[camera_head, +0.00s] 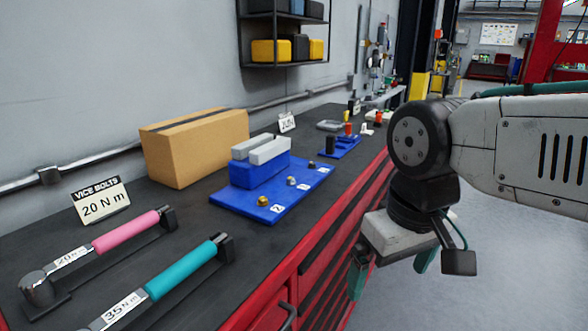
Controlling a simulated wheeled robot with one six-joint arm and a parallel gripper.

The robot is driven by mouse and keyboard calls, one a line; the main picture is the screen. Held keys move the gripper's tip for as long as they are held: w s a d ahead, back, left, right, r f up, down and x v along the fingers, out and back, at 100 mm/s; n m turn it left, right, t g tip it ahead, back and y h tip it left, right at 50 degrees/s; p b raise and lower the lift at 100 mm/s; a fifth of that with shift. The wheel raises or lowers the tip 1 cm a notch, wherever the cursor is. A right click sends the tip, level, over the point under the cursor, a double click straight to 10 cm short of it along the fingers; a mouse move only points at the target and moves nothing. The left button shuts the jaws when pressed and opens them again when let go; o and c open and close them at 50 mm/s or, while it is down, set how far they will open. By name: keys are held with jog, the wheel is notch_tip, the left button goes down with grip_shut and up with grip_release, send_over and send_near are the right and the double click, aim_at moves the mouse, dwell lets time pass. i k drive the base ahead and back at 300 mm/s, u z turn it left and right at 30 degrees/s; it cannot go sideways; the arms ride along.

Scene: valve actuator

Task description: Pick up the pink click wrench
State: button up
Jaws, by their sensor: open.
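The pink click wrench (125,231) lies at the left of the dark bench top. Its grip is pink, and its chrome head end points to the lower left. Each end sits in a dark holder, and its label seems to read 20 N m. A teal click wrench (180,270) labelled 35 N m lies in front of it, roughly parallel. My gripper (390,276) hangs at the right, beyond the bench's red front edge, far from the pink wrench. It is open, with two teal-green fingers apart, partly hidden behind the gripper's body and the small camera-like part.
A sign (101,203) reads "VICE BOLTS 20 N m". A cardboard box (193,150) stands against the wall. A blue plate (278,207) holds a blue-and-grey vice (258,172) and several bolts. Small parts crowd the far bench. Floor right of the red drawers is clear.

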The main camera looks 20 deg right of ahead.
aim_at(38, 287)
jog(key=u, duration=0.05)
jog(key=k, duration=0.6)
jog(key=u, duration=0.65)
jog(key=i, duration=1)
jog(key=u, duration=0.15)
